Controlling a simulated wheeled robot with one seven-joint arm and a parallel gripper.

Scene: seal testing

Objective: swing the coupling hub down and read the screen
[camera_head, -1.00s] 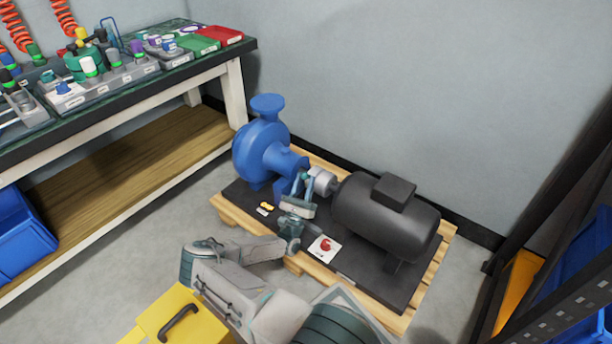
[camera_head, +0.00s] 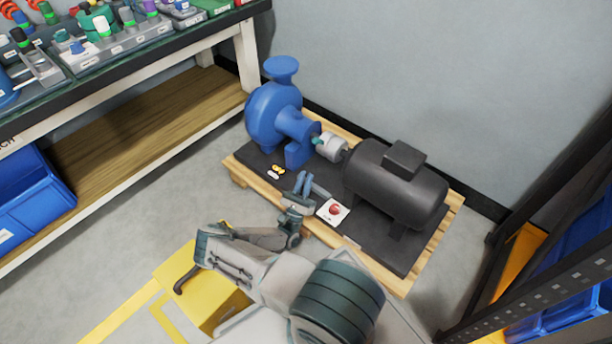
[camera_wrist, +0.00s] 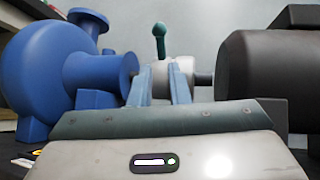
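The coupling hub (camera_head: 332,148) is a light grey cylinder on the shaft between the blue pump (camera_head: 277,115) and the dark motor (camera_head: 398,185). A teal handle (camera_wrist: 160,42) with a rounded top stands upright at the hub in the wrist view, where the hub (camera_wrist: 183,75) is partly hidden by my fingers. My gripper (camera_head: 308,184) is in front of the hub and apart from it, low over the base plate. Its two blue-grey fingers stand apart with nothing between them, and they also show in the wrist view (camera_wrist: 160,88). I cannot make out a separate screen.
A white card with a red round part (camera_head: 333,211) lies on the dark plate, right of my gripper. Small yellow and pale pieces (camera_head: 276,171) lie to its left. The wooden pallet (camera_head: 238,172) carries everything. A workbench (camera_head: 130,70) stands left, a dark rack (camera_head: 545,230) right.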

